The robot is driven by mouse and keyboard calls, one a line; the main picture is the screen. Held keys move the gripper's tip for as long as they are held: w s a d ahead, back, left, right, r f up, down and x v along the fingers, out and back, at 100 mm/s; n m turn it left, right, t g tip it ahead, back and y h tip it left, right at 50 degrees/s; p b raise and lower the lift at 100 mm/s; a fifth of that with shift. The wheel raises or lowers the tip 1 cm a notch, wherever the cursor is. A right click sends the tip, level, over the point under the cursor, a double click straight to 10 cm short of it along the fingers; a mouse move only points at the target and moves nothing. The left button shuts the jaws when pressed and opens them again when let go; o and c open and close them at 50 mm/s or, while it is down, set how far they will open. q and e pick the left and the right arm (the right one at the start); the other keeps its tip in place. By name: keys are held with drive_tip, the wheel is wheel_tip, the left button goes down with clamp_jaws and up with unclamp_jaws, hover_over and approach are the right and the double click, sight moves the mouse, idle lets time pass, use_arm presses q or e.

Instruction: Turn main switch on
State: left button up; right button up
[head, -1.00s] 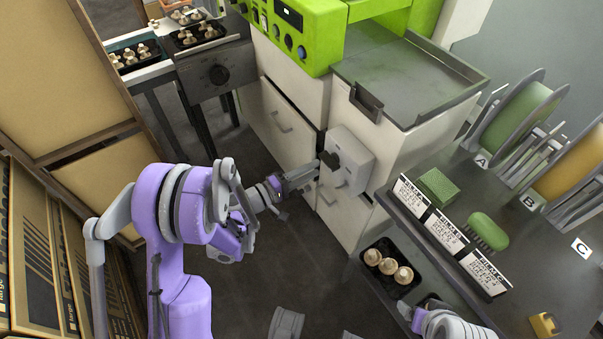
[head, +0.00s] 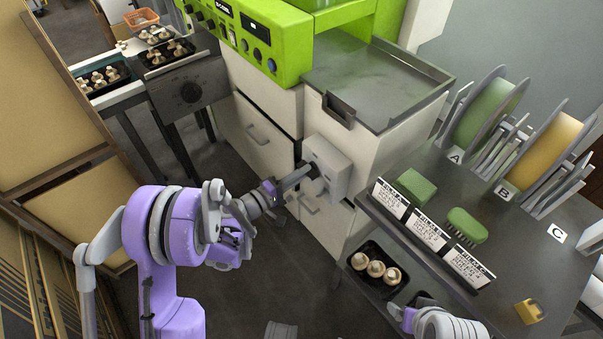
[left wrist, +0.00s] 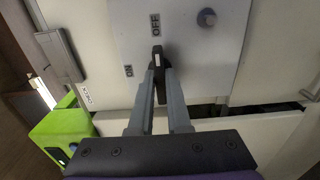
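The main switch is a black rotary knob (left wrist: 158,64) on a pale grey switch box (left wrist: 205,45). In the left wrist view the knob's white mark points toward the OFF label, and a second, small label sits to its left. In the head view the box (head: 333,163) is fixed to the side of the white cabinet. My left gripper (left wrist: 160,72) has its two fingers on either side of the knob, seemingly touching it. The head view shows this gripper (head: 308,171) at the box face, partly hiding the knob. My right gripper (head: 396,310) is low at the bottom edge, its fingers unclear.
The green machine (head: 265,35) stands above the white cabinet, beside a metal work surface (head: 375,75). A grey table (head: 540,265) with brushes, labels and film rolls is at right. A black tray of mushrooms (head: 363,280) lies below its edge. Cardboard boxes stand at left.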

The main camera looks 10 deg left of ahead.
use_arm(q)
clamp_jaws()
drive_tip(key=shift+n+b, duration=1)
drive_tip(key=shift+n, duration=2.6)
